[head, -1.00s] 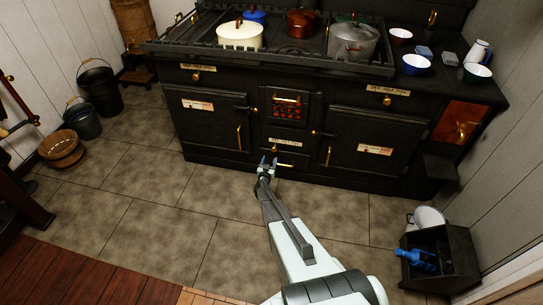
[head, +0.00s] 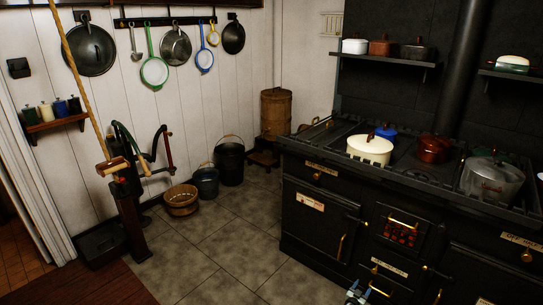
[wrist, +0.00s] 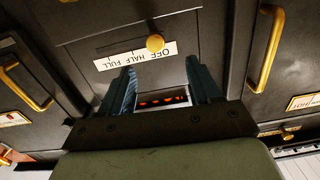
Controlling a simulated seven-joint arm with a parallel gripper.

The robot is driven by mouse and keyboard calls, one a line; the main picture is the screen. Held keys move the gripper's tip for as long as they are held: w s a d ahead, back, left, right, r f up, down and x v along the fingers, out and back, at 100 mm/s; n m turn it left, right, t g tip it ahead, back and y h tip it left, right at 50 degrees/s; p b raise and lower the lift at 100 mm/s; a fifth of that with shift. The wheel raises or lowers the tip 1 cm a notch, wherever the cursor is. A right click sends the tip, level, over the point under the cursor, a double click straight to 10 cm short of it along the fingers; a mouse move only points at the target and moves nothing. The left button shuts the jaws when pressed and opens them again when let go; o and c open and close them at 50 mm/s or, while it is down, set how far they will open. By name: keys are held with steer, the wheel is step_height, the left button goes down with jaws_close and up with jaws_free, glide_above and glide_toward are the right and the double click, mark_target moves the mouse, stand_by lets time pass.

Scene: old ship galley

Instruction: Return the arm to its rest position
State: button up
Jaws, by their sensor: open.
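My gripper (head: 355,292) shows at the bottom edge of the head view, in front of the black stove (head: 310,235). Only its fingers show there; the rest of my arm is outside the picture. In the wrist view my gripper (wrist: 160,68) has its two blue fingers spread apart, with nothing held between them. Beyond the fingers are a plate lettered OFF, HALF, FULL (wrist: 112,61), a brass knob (wrist: 155,43) and a glowing orange grate (wrist: 163,100). I cannot tell the exact gap to the stove front.
Brass handles (wrist: 268,48) stick out from the stove doors. Pots, including a cream one (head: 369,149), stand on the stove top. Buckets (head: 230,163) and a wooden tub (head: 181,201) stand by the left wall. The tiled floor (head: 225,250) left of the stove is clear.

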steer(key=s+a+f+n+g+y, duration=0.2)
steer(key=a+f+g+y, duration=0.1)
steer(key=a+f+y, duration=0.6)
steer(key=s+a+f+n+g+y, duration=0.1)
steer(key=s+a+g+y, duration=0.1)
steer(key=s+a+g, duration=0.3)
steer(key=s+a+f+y, duration=0.1)
steer(key=s+a, duration=0.2)
steer(key=s, duration=0.4)
steer(key=s+a+r+n+g, duration=0.2)
steer(key=s+a+r, duration=0.5)
steer(key=s, duration=0.8)
steer(key=s+a+r+n+g, duration=0.2)
steer(key=s+a+r+g, duration=0.3)
steer(key=s, duration=1.1)
steer(key=s+a+r+n+g, duration=0.2)
steer(key=s+a+r+g, duration=0.2)
steer(key=s+a+r, duration=0.4)
steer(key=shift+s+a+r, duration=0.3)
steer(key=shift+s+r, duration=1.05)
steer(key=shift+s, duration=2.4)
